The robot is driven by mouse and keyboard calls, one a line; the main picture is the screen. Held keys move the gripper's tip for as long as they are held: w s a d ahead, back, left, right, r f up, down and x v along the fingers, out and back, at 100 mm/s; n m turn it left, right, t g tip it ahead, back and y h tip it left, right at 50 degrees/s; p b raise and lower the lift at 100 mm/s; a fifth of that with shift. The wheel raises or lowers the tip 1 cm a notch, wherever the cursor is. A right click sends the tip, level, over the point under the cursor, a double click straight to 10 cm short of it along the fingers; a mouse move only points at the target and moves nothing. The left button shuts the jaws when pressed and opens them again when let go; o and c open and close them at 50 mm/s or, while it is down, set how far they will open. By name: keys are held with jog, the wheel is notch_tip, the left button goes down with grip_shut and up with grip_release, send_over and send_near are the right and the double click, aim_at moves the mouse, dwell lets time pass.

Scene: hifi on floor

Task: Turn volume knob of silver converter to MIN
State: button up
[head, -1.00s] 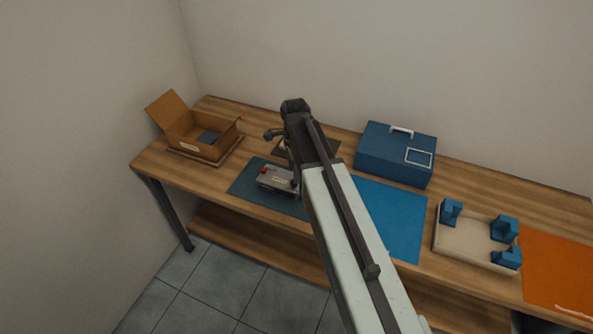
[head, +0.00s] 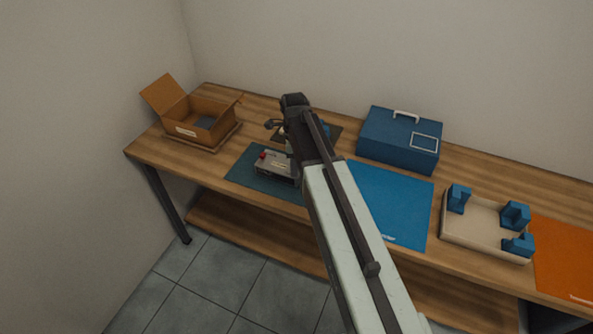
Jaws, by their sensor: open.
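The silver converter (head: 277,167) is a small box lying on the dark green mat (head: 248,174) on the bench. A small red part (head: 262,155) shows at its upper left end. Its right end is partly covered by my arm, and I cannot make out the volume knob or its MIN mark. My gripper (head: 281,138) is open, dark and small in the picture, just above and behind the converter's right part. I cannot tell whether it touches the converter.
An open cardboard box (head: 180,131) stands at the left end. A blue case (head: 380,150) stands behind the blue mat (head: 400,205). To the right are a beige tray (head: 470,240) with blue blocks and an orange mat (head: 570,260). Walls close off the back and left.

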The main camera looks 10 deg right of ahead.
grip_shut()
jog(key=shift+d, duration=0.3)
jog(key=shift+a, duration=0.25)
